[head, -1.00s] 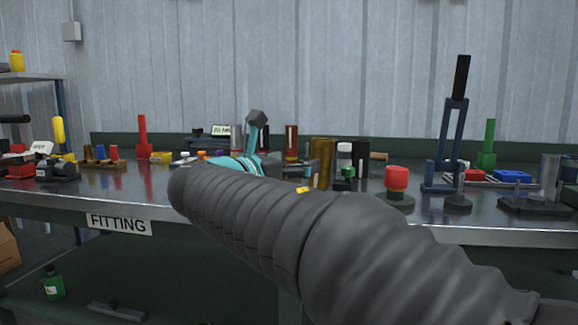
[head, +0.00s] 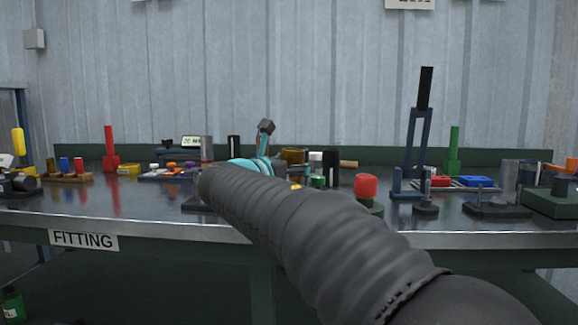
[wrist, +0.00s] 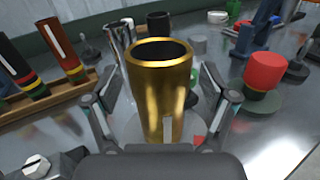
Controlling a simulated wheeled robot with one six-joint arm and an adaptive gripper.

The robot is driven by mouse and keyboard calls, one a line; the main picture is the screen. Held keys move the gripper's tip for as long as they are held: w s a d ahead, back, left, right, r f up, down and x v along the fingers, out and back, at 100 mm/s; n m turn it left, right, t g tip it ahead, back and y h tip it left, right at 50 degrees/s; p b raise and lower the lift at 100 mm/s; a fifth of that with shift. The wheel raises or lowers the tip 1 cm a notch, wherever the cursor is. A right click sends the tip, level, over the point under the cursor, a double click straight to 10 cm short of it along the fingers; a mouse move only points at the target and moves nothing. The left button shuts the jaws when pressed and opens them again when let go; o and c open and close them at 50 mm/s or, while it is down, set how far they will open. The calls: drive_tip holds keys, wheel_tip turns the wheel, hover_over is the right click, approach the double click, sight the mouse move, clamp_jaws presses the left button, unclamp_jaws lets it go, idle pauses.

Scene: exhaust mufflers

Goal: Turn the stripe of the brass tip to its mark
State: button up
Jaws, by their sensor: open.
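The brass tip (wrist: 160,85) stands upright in the middle of the wrist view, an open-topped gold tube. A pale stripe (wrist: 168,130) runs up its lower front side. A small red mark (wrist: 198,140) lies on the pale round base (wrist: 130,125), to the right of the stripe, so the two are not in line. My gripper (wrist: 160,72) is open, with one finger on each side of the tip; gaps show at both sides. In the head view the upper part of the brass tip (head: 293,155) shows behind my arm, and my gripper's fingers cannot be made out.
A red-capped post (wrist: 265,72) stands close on the right in the wrist view. A wooden rack (wrist: 45,100) with dark and red-brown tubes is at the left, and a chrome tube (wrist: 120,40) is close behind. A tall blue frame (head: 417,140) stands further right on the bench.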

drive_tip(key=c, duration=1.4)
drive_tip(key=shift+r+m+g+h+p, duration=0.1)
drive_tip(key=shift+m+g+h+p, duration=0.55)
drive_tip(key=shift+p, duration=0.5)
drive_tip(key=shift+s+m+g+h+p, duration=0.1)
drive_tip(key=shift+m+g+h+p, duration=1.35)
drive_tip(key=shift+p, duration=0.75)
drive_tip(key=shift+h, duration=0.4)
drive_tip(key=shift+m+g+h, duration=0.6)
drive_tip(key=shift+m+g, duration=0.1)
drive_tip(key=shift+g, duration=0.2)
drive_tip(key=shift+s+m+g+h, duration=0.1)
drive_tip(key=shift+m+g+h, duration=0.5)
drive_tip(key=shift+m+g, duration=0.3)
